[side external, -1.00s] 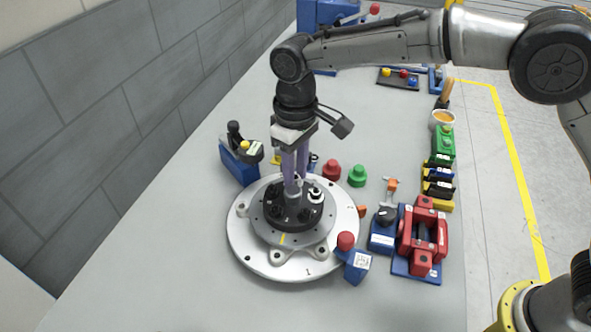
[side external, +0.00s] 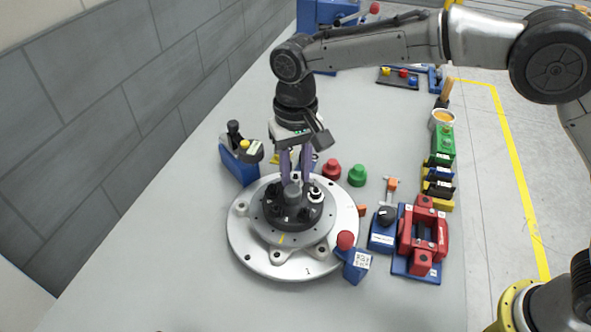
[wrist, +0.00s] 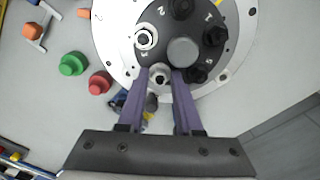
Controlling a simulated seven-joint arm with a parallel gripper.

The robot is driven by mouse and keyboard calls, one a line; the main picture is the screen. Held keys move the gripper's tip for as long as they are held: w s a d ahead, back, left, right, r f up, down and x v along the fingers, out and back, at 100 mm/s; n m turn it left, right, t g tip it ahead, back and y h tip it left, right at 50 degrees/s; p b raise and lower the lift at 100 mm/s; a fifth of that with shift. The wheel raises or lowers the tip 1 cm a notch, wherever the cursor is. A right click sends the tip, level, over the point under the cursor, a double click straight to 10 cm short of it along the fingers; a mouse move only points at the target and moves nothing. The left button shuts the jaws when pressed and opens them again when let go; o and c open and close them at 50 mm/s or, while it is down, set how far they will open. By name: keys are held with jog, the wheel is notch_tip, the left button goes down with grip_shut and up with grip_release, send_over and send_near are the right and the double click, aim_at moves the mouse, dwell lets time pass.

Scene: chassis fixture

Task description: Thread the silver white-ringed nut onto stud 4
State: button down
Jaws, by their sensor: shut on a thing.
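My gripper (wrist: 160,72) points down at the dark hub (side external: 271,213). Its two purple fingers are shut on a silver nut (wrist: 160,80) with a dark centre, at the hub's edge in the wrist view. In the side view my gripper (side external: 295,184) is behind the grey centre post (side external: 291,197), which hides the held nut. I cannot tell how far the nut sits down on a stud. Another silver, white-ringed nut (wrist: 145,40) is on the hub; it also shows in the side view (side external: 316,195).
Dark nuts (wrist: 214,36) sit around the hub near the held nut. The hub stands on a round silver plate (side external: 250,250). A red knob (side external: 331,168), a green knob (side external: 357,175) and a blue block with a red button (side external: 356,266) stand close by.

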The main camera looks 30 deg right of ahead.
jog(key=shift+s+f+m, duration=0.1)
jog(key=shift+m, duration=0.5)
jog(key=c, duration=0.5)
grip_release()
jog(key=shift+r, duration=4.1)
jog(key=shift+d, duration=0.1)
